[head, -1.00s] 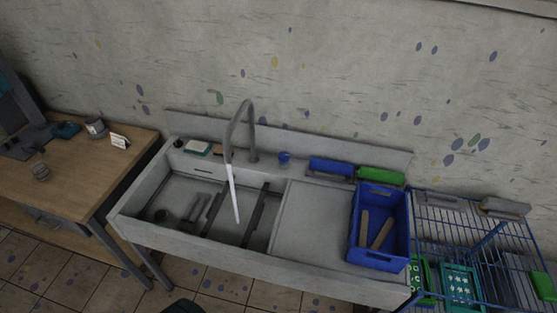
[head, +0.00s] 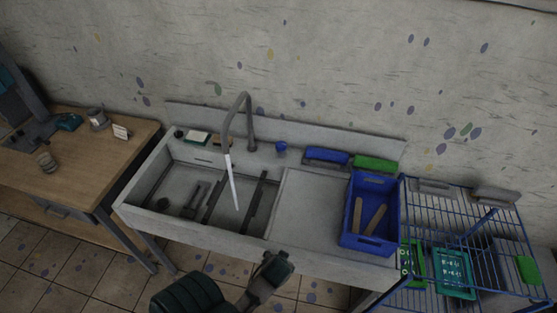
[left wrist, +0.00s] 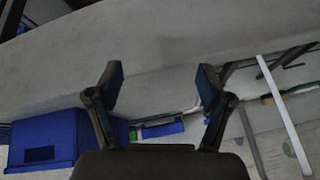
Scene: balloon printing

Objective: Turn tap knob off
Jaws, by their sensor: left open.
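The blue tap knob (head: 281,147) is on the back ledge of the sink (head: 320,205), just right of the grey curved faucet (head: 249,125). A white stream of water (head: 232,182) runs from the spout into the basin. My left gripper (head: 272,268) is in front of the sink's front edge, well short of the knob. In the left wrist view my left gripper (left wrist: 161,88) has its two fingers spread with nothing between them. That view looks upside down, and I cannot make out the knob in it. My right gripper is not in view.
A blue crate (head: 348,226) with wooden pieces stands on the sink's right side. Blue (head: 327,156) and green (head: 374,163) objects lie on the ledge right of the knob. A wire rack (head: 520,236) is at right, a wooden table (head: 88,160) at left. The drainboard left of the crate is clear.

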